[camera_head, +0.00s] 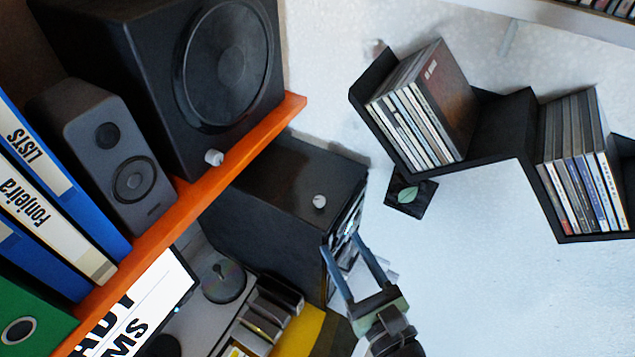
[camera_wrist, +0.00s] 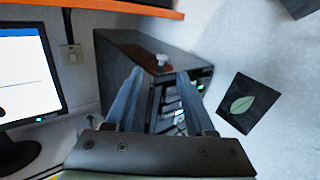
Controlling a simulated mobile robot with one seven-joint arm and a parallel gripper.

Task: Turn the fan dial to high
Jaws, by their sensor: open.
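A small pale knob (camera_head: 319,201) sits on top of a black computer tower (camera_head: 270,185), near its front edge; it looks like the fan dial. The knob also shows in the wrist view (camera_wrist: 162,60), just beyond and between my fingertips. Its markings are too small to read, so its setting cannot be told. My gripper (camera_head: 340,243) is open and empty, in front of the tower and apart from the knob. In the wrist view my two fingers (camera_wrist: 159,74) cover part of the tower's front, where green lights show.
An orange shelf (camera_head: 215,165) with speakers and binders overhangs at the left. Black disc shelves (camera_head: 500,125) hang at the right. A monitor (camera_wrist: 28,75) stands left of the tower.

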